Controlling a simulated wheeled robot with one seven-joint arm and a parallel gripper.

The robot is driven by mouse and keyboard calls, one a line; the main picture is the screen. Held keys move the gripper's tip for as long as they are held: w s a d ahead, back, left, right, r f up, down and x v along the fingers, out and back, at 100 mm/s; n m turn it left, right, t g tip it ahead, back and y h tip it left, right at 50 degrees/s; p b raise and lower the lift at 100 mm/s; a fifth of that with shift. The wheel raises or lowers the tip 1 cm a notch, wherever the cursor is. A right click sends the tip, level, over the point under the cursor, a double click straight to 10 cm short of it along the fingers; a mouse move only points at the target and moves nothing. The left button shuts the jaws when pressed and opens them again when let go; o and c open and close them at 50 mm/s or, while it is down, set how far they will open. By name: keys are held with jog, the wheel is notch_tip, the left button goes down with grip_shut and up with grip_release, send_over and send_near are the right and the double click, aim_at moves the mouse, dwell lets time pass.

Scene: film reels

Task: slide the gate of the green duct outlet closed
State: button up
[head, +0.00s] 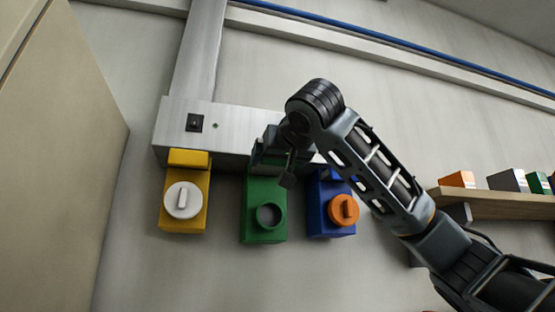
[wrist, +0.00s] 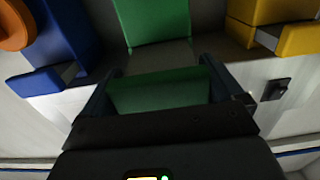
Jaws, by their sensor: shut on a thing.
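The green duct outlet (head: 263,222) hangs below a grey metal duct (head: 235,130), between a yellow and a blue outlet. Its round port is open at the front with no cap. My gripper (head: 277,152) is at the outlet's top and hides its gate in the head view. In the wrist view my gripper (wrist: 160,88) is shut on the green gate (wrist: 157,92), one finger on each side. A greyish-green strip shows between the gate's handle and the green outlet body (wrist: 152,22). How far the gate stands out is hard to tell.
The yellow outlet (head: 185,215) with a white cap is on the left. The blue outlet (head: 318,212) with an orange cap is close on the right, below my arm. A shelf (head: 490,207) with coloured boxes is at the far right. A beige panel (head: 60,150) stands left.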

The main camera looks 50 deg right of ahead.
jog(key=shift+w+d+r+b, duration=0.25)
jog(key=shift+w+d+b, duration=0.1)
jog(key=shift+w+b, duration=0.4)
jog(key=shift+w+d+b, duration=0.45)
jog(key=shift+w+d, duration=0.05)
jog(key=shift+d, duration=0.05)
jog(key=o, duration=1.1)
jog(key=shift+f, duration=0.15)
jog(key=shift+o, duration=0.2)
jog(key=b+v, duration=0.2)
jog(key=v, duration=0.5)
jog(key=shift+s+a, duration=0.25)
jog(key=shift+s, duration=0.05)
